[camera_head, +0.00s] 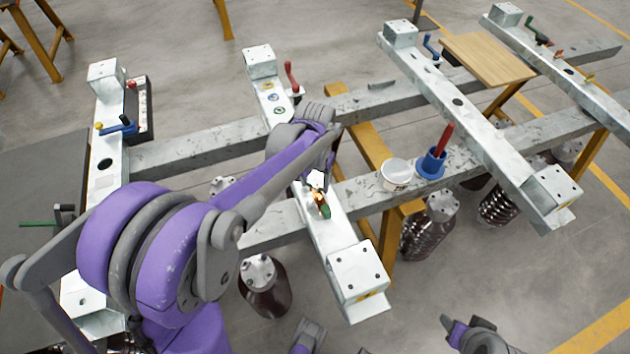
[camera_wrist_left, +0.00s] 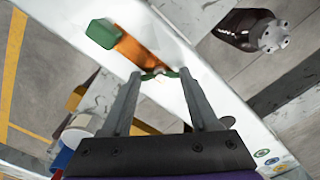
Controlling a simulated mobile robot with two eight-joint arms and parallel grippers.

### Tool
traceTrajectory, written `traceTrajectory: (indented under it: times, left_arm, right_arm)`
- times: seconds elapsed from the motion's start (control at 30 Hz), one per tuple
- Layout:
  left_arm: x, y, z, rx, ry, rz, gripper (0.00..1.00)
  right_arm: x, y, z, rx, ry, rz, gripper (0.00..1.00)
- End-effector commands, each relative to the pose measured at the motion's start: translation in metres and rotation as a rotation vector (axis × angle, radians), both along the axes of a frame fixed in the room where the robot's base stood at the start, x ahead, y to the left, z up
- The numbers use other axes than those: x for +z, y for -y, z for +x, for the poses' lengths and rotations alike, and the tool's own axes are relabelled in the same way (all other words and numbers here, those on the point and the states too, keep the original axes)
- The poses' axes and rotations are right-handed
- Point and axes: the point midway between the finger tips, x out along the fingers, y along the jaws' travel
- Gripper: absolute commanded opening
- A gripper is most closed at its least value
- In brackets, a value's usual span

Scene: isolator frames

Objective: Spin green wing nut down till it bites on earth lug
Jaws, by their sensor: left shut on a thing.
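The green wing nut (camera_wrist_left: 160,73) sits between the two fingertips of my left gripper (camera_wrist_left: 162,76), which is shut on it. In the head view my left gripper (camera_head: 317,180) reaches down over the pale metal crossbeam, and its own arm partly covers it. Just beside the nut lies an orange-copper strip (camera_wrist_left: 131,48) with a green block (camera_wrist_left: 102,33) at its end, apparently the earth lug. The green end also shows in the head view (camera_head: 325,212). The thread under the nut is hidden. Purple and grey parts of mine show at the bottom edge; the right gripper's jaws are unclear.
A blue cup with a red-handled tool (camera_head: 432,163) and a white tub (camera_head: 396,174) stand on the long rail right of my left gripper. A red lever (camera_head: 291,76) rises from the same crossbeam farther back. Dark ribbed insulators (camera_head: 265,285) hang below the frame.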

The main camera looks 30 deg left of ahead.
Motion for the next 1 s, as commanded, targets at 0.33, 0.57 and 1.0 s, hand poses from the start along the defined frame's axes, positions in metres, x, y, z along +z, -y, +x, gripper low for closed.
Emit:
traceTrajectory:
  times: [0.33,0.57,1.0]
  left_arm:
    - [0.000,0.000,0.000,0.001,0.001,0.000,0.91]
    - [0.002,0.000,0.000,0.001,0.001,0.000,0.91]
    - [0.076,0.000,0.000,0.001,0.001,0.000,0.91]
  right_arm:
    - [0.000,0.000,0.000,0.000,0.000,0.000,0.55]
    - [0.000,0.000,0.000,0.000,0.000,0.000,0.55]
    - [0.012,0.000,0.001,0.000,0.004,0.000,0.55]
